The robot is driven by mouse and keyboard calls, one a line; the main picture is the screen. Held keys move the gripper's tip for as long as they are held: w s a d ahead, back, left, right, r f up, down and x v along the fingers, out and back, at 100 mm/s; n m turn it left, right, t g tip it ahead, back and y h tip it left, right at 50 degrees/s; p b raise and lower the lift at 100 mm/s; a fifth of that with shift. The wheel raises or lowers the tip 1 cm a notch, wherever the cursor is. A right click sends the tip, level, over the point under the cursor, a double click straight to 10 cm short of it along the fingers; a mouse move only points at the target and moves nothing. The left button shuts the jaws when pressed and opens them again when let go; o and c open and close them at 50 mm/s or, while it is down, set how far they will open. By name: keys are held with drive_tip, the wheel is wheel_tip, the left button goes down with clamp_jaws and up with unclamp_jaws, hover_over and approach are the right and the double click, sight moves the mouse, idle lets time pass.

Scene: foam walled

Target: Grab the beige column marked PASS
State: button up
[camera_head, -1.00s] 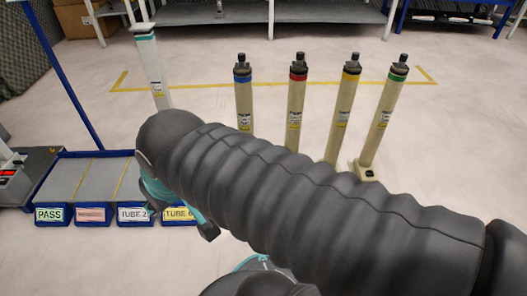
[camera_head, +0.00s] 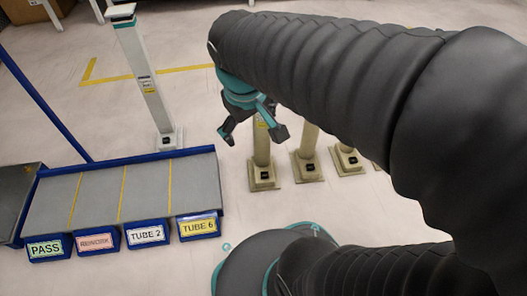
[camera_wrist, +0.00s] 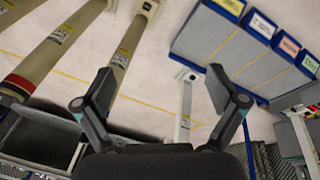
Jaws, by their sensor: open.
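Several beige columns stand on square bases. In the head view, the leftmost one (camera_head: 262,160) is partly hidden by my gripper (camera_head: 252,132), the others mostly by my arm. My gripper is open and empty, its fingers in front of that column's upper part; contact cannot be told. In the wrist view, my gripper (camera_wrist: 158,90) has a beige column (camera_wrist: 123,52) passing behind its left finger, not between the fingertips. The column labels are too small to read; the readable PASS label (camera_head: 45,248) is on a blue bin.
A white column (camera_head: 146,75) with a teal band stands left of my gripper; in the wrist view it (camera_wrist: 185,105) shows between the fingers. A blue-edged grey rack (camera_head: 95,195) with labelled bins stands at the left. Floor between rack and beige columns is clear.

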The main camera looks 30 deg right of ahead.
drive_tip(key=w+d+f+n+g+h+p, duration=0.1)
drive_tip(key=w+d+f+n+g+h, duration=0.25)
drive_tip(key=w, duration=0.55)
drive_tip(key=w+f+n+g+h+p, duration=0.1)
drive_tip(key=w+f+n+g+h, duration=0.25)
drive_tip(key=w+f, duration=0.4)
drive_tip(key=n+h, duration=0.2)
drive_tip(key=h, duration=0.2)
approach(261, 126)
wheel_tip(261, 126, up, 4)
drive_tip(key=s+a, duration=0.1)
drive_tip(key=w+a+f+n+t+h, duration=0.1)
drive_tip(key=w+f+n+h, duration=0.15)
drive_tip(key=f, duration=0.35)
drive_tip(key=w+a+f+n+h, duration=0.1)
drive_tip(key=f+n+h, duration=0.15)
drive_tip(key=f, duration=0.25)
drive_tip(key=s+d, duration=0.1)
drive_tip(key=d, duration=0.7)
drive_tip(key=s+d, duration=0.1)
drive_tip(key=d, duration=0.4)
drive_tip(key=shift+s+d+f+p, duration=0.15)
drive_tip(key=shift+s+f+p, duration=0.1)
drive_tip(key=shift+s+p, duration=0.1)
drive_tip(key=c, duration=1.6)
drive_tip(key=shift+r, duration=0.1)
clamp_jaws()
drive_tip(key=shift+r, duration=0.1)
